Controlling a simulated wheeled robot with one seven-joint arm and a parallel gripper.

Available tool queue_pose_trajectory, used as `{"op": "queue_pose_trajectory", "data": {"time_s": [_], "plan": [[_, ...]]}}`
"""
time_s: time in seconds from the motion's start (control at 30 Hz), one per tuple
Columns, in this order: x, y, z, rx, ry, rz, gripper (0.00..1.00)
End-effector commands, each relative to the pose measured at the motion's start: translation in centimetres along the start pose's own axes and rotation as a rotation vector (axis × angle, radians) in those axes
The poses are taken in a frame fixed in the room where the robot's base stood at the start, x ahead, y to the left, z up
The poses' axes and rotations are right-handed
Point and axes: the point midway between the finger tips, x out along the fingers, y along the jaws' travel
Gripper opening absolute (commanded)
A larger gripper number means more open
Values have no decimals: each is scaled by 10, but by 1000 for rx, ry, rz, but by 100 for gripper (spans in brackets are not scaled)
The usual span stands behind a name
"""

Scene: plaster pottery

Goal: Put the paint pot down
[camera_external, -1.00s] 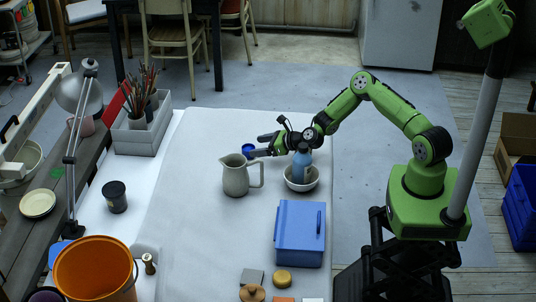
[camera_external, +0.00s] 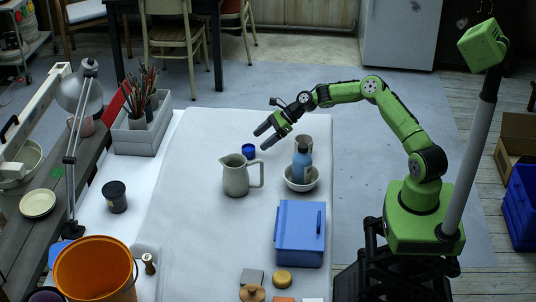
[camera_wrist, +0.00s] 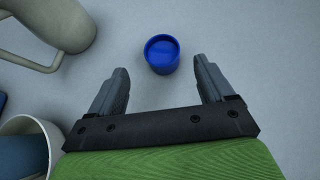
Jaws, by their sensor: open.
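The small blue paint pot (camera_external: 248,151) stands upright on the white table cover, just behind the grey jug (camera_external: 236,176). My gripper (camera_external: 262,137) is open and empty, raised above the table behind and to the right of the pot. In the wrist view the blue pot (camera_wrist: 162,54) lies ahead of my gripper (camera_wrist: 161,82), roughly between the lines of its two spread fingers and apart from both. The pot's open top shows blue inside.
A blue box (camera_external: 300,232) is nearer the front. The cover behind and left of the jug is clear.

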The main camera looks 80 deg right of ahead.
Motion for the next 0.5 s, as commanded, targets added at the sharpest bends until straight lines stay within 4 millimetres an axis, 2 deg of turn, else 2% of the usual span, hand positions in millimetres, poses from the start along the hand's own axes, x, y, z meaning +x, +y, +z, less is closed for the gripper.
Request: {"op": "queue_pose_trajectory", "data": {"time_s": [0.03,0.17,0.4,0.5], "plan": [[11,0,-2,-1,-1,1,81],[24,0,-1,-1,0,0,81],[68,-3,0,0,0,-1,81],[73,-4,1,1,0,-2,81]]}}
